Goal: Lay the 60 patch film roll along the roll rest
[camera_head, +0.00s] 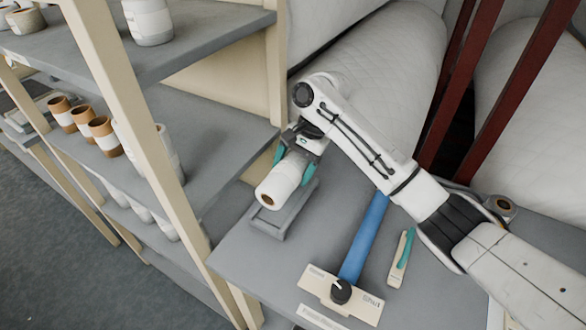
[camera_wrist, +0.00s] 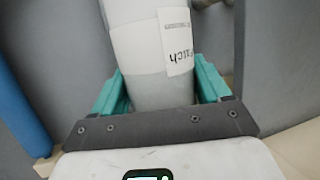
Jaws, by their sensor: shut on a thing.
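The film roll is a white cylinder (camera_head: 279,186) with a brown core showing at its near end. In the wrist view, the roll (camera_wrist: 140,50) runs between the teal fingers, and its label shows the word "Patch"; the number is not readable. My gripper (camera_head: 293,165) is shut on the roll's sides, with one finger on each side, also in the wrist view (camera_wrist: 161,88). The grey roll rest (camera_head: 270,225) lies on the grey table below the roll, which is lined up roughly along it. I cannot tell whether the roll touches the rest.
A cream-framed shelf (camera_head: 205,115) with several rolls stands close at left. Big quilted rolls (camera_head: 385,60) and dark red posts (camera_head: 458,80) stand behind.

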